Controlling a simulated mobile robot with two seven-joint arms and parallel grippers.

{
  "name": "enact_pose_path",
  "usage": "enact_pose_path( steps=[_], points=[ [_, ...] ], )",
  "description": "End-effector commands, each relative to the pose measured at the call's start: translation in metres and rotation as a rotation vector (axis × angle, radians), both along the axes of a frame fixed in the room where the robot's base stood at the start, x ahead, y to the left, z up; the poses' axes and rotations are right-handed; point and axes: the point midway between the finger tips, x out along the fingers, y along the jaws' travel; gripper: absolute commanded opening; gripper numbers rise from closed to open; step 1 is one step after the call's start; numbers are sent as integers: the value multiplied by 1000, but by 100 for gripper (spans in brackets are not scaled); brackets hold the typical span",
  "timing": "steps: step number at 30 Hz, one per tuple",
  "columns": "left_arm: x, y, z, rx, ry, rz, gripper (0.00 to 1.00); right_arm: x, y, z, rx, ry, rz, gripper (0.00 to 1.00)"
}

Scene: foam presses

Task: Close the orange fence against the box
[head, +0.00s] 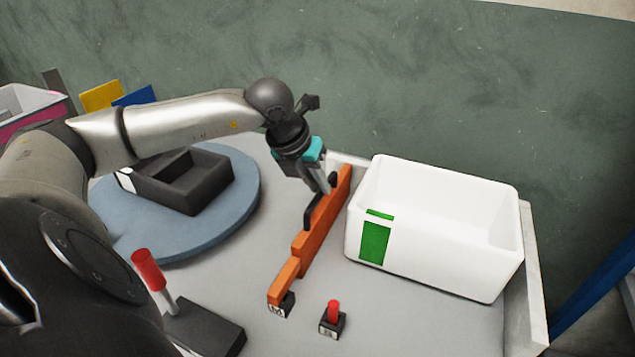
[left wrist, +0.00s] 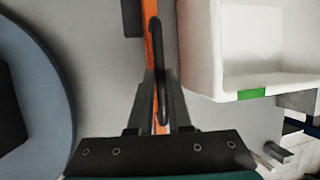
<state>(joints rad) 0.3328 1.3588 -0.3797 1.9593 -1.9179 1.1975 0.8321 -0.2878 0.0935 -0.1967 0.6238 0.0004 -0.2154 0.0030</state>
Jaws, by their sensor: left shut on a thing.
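The orange fence (head: 316,229) stands on the grey table as a long upright bar, left of the white box (head: 434,226). A gap of bare table shows between fence and box. The box has a green label on its front left. My left gripper (head: 328,190) is at the far part of the fence, shut on its dark handle. In the left wrist view the fence (left wrist: 150,45) runs up from between the fingers, with the black handle (left wrist: 154,45) along it and the box (left wrist: 200,50) to the right. My right gripper is not in view.
A round blue turntable (head: 245,190) with a dark tray (head: 185,190) stands to the left. A small block with a red button (head: 333,311) is in front of the fence. A red-topped lever (head: 148,268) stands at the front left. A raised edge (head: 534,270) bounds the table's right.

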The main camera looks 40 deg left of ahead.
Motion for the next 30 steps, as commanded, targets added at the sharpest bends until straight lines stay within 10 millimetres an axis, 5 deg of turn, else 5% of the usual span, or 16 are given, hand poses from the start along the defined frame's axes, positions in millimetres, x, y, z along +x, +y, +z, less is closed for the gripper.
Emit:
enact_pose_path(
  steps=[14, 30],
  points=[
    [0, -1, 0, -1, 0, 0, 0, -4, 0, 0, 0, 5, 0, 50],
    [12, -40, 0, -2, 1, -2, 0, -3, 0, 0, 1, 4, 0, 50]
  ],
)
